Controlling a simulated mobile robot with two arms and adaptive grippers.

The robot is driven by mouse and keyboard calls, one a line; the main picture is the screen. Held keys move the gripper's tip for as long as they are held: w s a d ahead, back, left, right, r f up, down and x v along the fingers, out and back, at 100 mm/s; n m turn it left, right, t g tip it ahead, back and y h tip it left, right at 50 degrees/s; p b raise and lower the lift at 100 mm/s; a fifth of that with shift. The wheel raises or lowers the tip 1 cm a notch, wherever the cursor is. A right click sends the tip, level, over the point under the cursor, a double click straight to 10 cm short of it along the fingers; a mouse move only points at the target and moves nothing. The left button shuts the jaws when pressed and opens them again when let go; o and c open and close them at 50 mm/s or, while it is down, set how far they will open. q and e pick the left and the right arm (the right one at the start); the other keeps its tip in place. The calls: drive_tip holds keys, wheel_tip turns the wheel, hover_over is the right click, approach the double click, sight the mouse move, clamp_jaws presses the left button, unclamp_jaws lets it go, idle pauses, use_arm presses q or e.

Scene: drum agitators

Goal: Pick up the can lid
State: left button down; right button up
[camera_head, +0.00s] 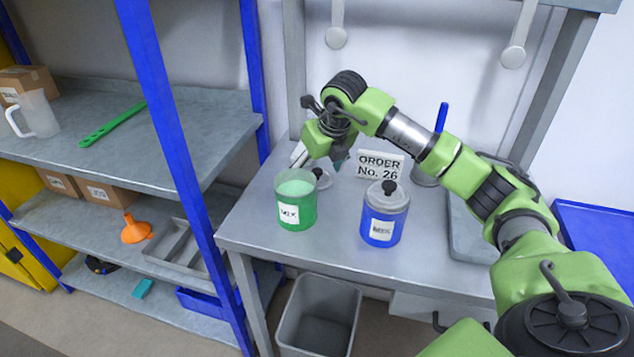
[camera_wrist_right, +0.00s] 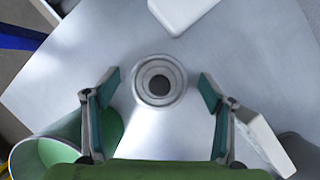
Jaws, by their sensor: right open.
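The can lid (camera_head: 324,180) is a grey disc with a black knob and lies on the grey table behind the open green can (camera_head: 297,212). In the right wrist view the lid (camera_wrist_right: 160,99) lies flat, centred between the fingers. My right gripper (camera_head: 319,160) is above the lid, pointing down. In the right wrist view its two teal-padded fingers (camera_wrist_right: 160,88) are wide apart, one on each side of the lid, with nothing held. The green can (camera_wrist_right: 42,151) shows at the lower left of that view. My left gripper is not in view.
A lidded blue can (camera_head: 379,228) stands right of the green can. An order sign (camera_head: 380,165) stands behind it. A grey bin (camera_head: 318,318) is below the table's front edge. A blue-post shelf (camera_head: 190,130) with boxes is at the left.

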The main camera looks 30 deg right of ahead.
drive_tip(key=shift+r, duration=0.1)
drive_tip(key=c, duration=1)
